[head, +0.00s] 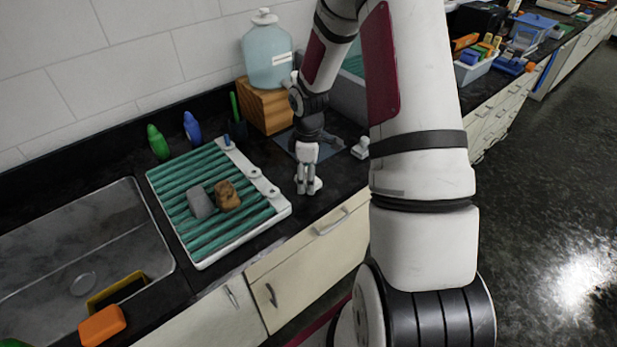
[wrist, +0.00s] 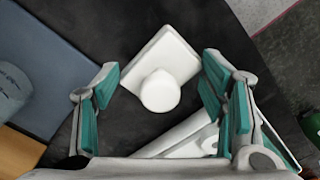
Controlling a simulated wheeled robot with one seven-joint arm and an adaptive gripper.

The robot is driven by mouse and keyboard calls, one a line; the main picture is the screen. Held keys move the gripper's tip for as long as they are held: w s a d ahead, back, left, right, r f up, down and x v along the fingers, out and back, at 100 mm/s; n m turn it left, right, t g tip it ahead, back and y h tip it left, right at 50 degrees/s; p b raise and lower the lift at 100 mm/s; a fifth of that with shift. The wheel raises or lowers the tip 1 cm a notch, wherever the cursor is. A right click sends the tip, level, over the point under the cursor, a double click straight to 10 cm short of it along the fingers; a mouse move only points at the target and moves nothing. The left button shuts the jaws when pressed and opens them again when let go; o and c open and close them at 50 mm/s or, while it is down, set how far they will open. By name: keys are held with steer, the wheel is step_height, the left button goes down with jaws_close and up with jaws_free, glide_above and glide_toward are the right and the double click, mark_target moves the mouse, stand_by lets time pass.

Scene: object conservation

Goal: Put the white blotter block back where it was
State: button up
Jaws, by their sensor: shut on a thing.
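The white blotter block (wrist: 178,52) has a flat square base and a round knob. In the wrist view it lies between my two fingers, over the dark counter. In the head view my gripper (head: 307,189) points down at the counter, right of the ribbed tray, and part of the white block (head: 318,185) shows beside the fingertips. Whether the block touches the counter is hard to tell.
A green ribbed tray with white edges (head: 203,258) holds a grey block (head: 200,202) and a brown lump (head: 227,196). A jug (head: 268,55) stands on a wooden block (head: 265,106). A blue-grey mat (wrist: 45,60) lies behind my gripper. Another small white piece (head: 361,148) stands to the right.

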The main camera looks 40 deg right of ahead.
steer(key=shift+f, duration=0.55)
steer(key=shift+f, duration=0.1)
steer(key=o, duration=1)
